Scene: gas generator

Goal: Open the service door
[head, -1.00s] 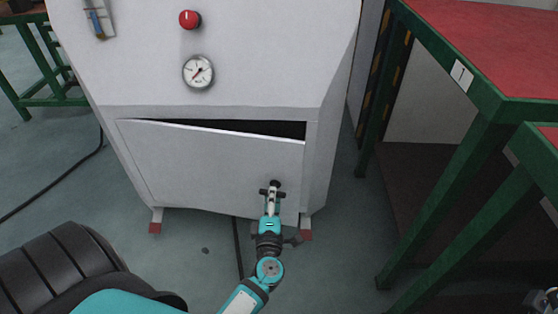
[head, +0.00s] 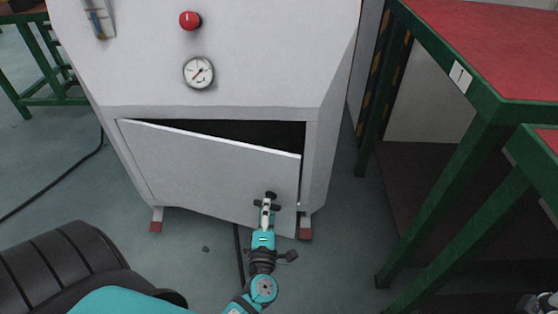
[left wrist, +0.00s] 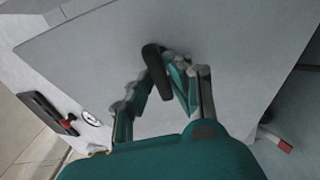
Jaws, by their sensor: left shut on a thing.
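The service door (head: 210,170) is a light grey panel low on the front of the white generator cabinet (head: 130,60). It stands partly open, with its right side swung outward and a dark gap along its top edge. My left gripper (head: 268,203) is at the door's lower right, shut on the dark door handle (head: 271,195). In the left wrist view the handle (left wrist: 157,72) stands between the fingers of the gripper (left wrist: 160,88), against the door panel (left wrist: 235,50). My right gripper is not clearly visible; a small part of an arm shows at the lower right corner.
A red button (head: 190,20) and a round gauge (head: 198,73) sit above the door. Green-framed tables with red tops (head: 490,40) stand close on the right. A black cable (head: 60,187) lies on the floor at left. Floor in front of the door is partly clear.

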